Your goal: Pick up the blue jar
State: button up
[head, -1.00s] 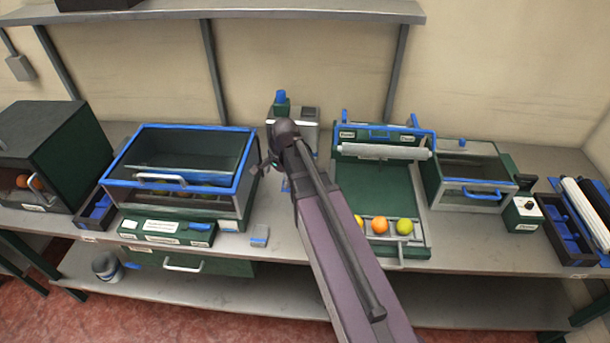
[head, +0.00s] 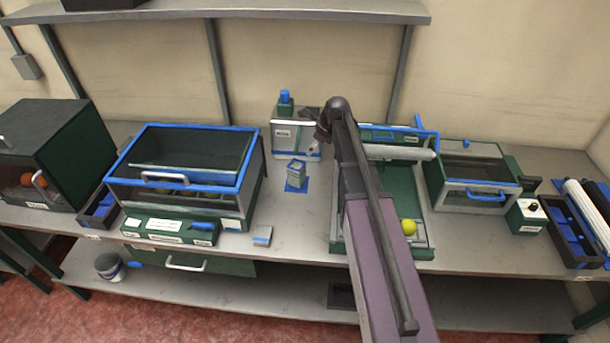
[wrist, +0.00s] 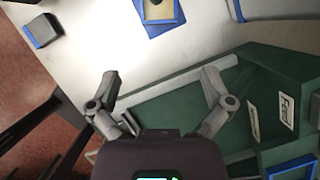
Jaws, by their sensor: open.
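No thing is clearly a blue jar. A small blue-grey container with a tan top (head: 297,168) stands upright on a blue mat (head: 291,188) mid-bench; its top also shows at the upper edge of the wrist view (wrist: 160,8). A green bottle with a blue cap (head: 285,97) stands behind a grey box at the back. A pail with a dark blue band (head: 109,266) is on the lower shelf. My gripper (wrist: 161,75) is open and empty, above the green sorting tray's edge, apart from the container. In the head view my arm mostly hides it.
The green tray (head: 405,190) holds a yellow-green fruit (head: 408,227); my arm covers part of it. A blue-rimmed glass-topped case (head: 250,160) stands left of the container. A small grey-and-blue block (head: 262,236) lies near the front edge. The bench between case and tray is mostly clear.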

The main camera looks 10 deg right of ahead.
aim_at(302, 168)
jog(key=shift+f, duration=0.15)
jog(key=b+x, duration=0.8)
jog(key=shift+f, duration=0.2)
dwell(0.6)
jog(key=shift+f, duration=0.15)
jog(key=b+x, duration=0.3)
jog(key=shift+s, duration=0.2)
jog(key=shift+b+x, duration=0.9)
jog(key=shift+x, duration=0.1)
